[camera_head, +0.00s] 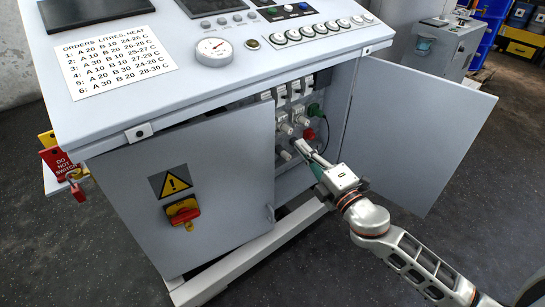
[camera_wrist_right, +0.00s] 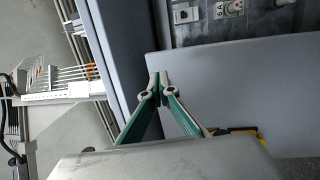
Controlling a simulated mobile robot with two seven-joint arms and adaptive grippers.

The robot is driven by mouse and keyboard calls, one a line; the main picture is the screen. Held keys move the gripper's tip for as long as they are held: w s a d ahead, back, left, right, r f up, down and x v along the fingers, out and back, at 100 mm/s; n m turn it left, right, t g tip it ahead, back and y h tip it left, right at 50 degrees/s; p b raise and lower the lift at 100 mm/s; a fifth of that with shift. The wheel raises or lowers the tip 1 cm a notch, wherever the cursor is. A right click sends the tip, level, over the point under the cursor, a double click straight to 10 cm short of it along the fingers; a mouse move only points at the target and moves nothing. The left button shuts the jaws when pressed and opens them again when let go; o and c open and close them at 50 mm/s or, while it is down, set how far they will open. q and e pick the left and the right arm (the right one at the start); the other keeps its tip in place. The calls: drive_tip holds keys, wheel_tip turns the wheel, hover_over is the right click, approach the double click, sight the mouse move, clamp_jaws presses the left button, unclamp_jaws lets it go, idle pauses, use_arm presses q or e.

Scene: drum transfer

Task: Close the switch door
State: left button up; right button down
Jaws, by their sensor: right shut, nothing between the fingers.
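The switch door (camera_head: 190,145) is the cabinet's left door, with a warning sign and a red and yellow rotary switch (camera_head: 182,212). My right gripper (camera_head: 301,147) is shut and empty, right of the door's free edge, in front of the open compartment. In the right wrist view its fingertips (camera_wrist_right: 160,78) overlap the corner of a light grey panel (camera_wrist_right: 240,85), apparently this door; contact is unclear. The yellow of the switch (camera_wrist_right: 238,131) is partly hidden. My left gripper is out of view.
The cabinet's right door (camera_head: 425,125) stands wide open beside my right arm. Plugs and sockets (camera_head: 290,115) fill the open compartment. A base rail (camera_head: 250,255) runs along the floor. Red tags (camera_head: 58,165) hang at the left. Dark floor is free in front.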

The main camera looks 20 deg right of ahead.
wheel_tip(320, 180, down, 12)
drive_tip(key=s+g+b, duration=0.1)
drive_tip(key=g+b, duration=0.1)
drive_tip(key=b, duration=0.1)
approach(272, 149)
drive_tip(key=x, duration=0.5)
drive_tip(key=shift+w+a+f, duration=0.15)
drive_tip(key=shift+w, duration=0.35)
drive_tip(key=shift+w+a, duration=0.15)
drive_tip(key=shift+w, duration=0.25)
use_arm(q)
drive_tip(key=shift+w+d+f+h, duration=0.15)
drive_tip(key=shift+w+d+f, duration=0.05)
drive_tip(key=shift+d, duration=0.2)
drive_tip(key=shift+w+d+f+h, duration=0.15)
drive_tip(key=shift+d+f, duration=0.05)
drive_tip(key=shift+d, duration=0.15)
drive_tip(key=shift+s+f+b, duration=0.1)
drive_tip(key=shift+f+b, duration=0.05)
drive_tip(key=shift+b, duration=0.15)
use_arm(e)
drive_tip(key=shift+w, duration=0.1)
